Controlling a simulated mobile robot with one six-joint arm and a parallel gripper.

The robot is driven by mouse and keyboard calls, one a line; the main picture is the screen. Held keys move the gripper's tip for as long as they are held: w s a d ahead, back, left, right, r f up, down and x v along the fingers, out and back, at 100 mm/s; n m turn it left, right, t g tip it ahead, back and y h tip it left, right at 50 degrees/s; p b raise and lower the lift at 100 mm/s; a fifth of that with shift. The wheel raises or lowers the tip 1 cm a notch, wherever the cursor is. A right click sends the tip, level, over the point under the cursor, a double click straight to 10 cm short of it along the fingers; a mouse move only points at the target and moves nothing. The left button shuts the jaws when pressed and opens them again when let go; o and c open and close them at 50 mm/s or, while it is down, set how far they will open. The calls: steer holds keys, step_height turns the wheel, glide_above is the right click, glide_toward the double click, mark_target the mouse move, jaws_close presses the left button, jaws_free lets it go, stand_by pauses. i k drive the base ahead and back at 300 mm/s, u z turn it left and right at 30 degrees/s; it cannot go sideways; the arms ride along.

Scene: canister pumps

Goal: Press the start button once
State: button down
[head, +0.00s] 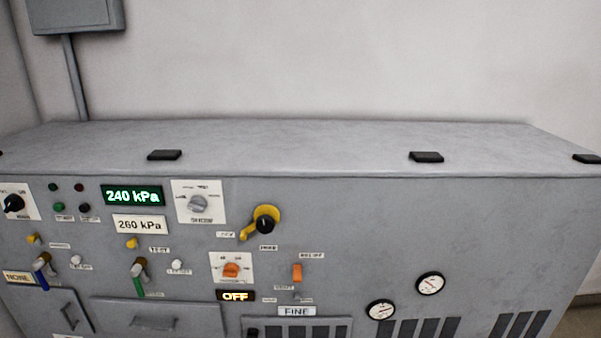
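The grey control cabinet (480,230) fills the lower part of the head view, with its panel facing me. Small round buttons sit at the panel's upper left: a green one (59,207) and a black one (84,208), each above a small label. A dark green one (56,187) and a red one (79,187) sit above them. The labels are too small to read, so I cannot tell which is the start button. My gripper is not in view.
A green display (132,196) reads 240 kPa, above a plate (139,225) reading 260 kPa. A lit sign (235,295) reads OFF. A yellow-and-black knob (265,219), an orange switch (297,272) and a gauge (430,283) are on the panel. The cabinet top is mostly clear.

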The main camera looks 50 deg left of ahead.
mark_target(59, 207)
steer(key=z, duration=0.95)
steer(key=k, duration=2.15)
steer(key=u, duration=2.35)
steer(key=i, duration=1)
steer(key=u, duration=0.05)
